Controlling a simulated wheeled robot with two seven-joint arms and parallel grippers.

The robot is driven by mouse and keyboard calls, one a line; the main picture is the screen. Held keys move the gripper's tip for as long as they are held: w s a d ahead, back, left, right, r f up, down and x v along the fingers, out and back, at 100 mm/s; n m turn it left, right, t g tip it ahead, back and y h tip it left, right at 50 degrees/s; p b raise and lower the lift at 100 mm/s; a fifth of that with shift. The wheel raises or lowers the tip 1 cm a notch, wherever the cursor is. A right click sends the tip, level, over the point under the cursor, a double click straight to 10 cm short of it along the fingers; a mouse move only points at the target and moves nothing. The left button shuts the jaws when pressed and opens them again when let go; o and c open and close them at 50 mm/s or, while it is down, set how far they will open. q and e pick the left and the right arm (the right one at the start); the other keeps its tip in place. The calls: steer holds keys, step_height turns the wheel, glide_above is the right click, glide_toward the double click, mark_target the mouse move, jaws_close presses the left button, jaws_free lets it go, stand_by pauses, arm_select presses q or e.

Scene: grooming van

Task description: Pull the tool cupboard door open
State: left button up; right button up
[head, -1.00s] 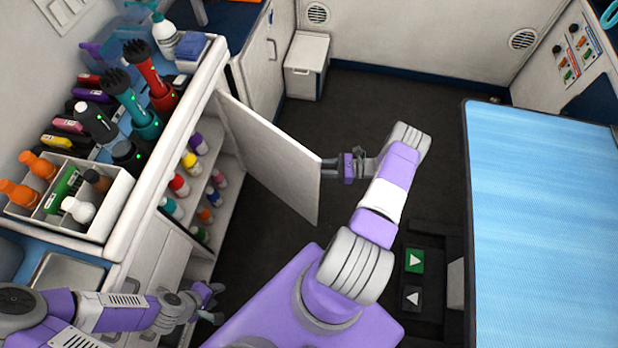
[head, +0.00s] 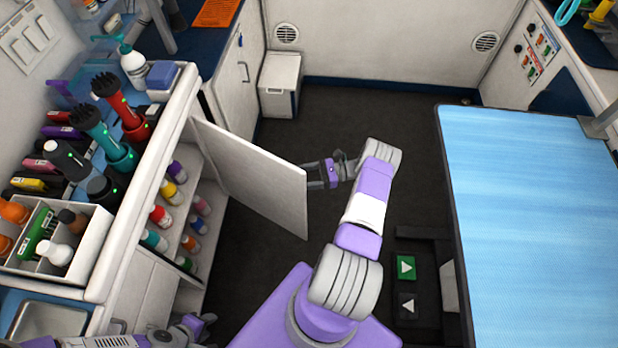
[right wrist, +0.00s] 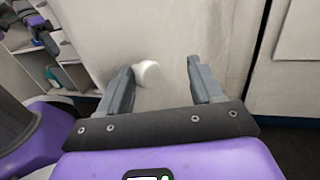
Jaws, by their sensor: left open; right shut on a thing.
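The tool cupboard door (head: 250,182) is a plain white panel, standing wide open from the counter's side. Shelves with several coloured bottles (head: 172,194) show behind it. My right gripper (head: 308,174) is at the door's free edge. In the right wrist view its fingers (right wrist: 160,82) are at the door face (right wrist: 165,30), with a white round knob (right wrist: 149,72) by the left finger. It is shut on the knob, though the exact contact is hard to see. My left gripper (head: 204,324) is open and empty, low by the cupboard front.
The counter (head: 150,150) carries clippers, bottles and a white caddy (head: 88,240). A blue-topped table (head: 530,220) stands at the right. A white bin (head: 281,84) is at the back. Dark floor (head: 350,110) is clear beyond my right arm.

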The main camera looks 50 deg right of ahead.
steer(key=o, duration=0.3)
steer(key=shift+w+a, duration=0.2)
steer(key=shift+w, duration=0.6)
steer(key=shift+o, duration=0.2)
steer(key=shift+r, duration=0.1)
steer(key=shift+d, duration=0.1)
steer(key=v, duration=0.8)
steer(key=shift+s, duration=0.45)
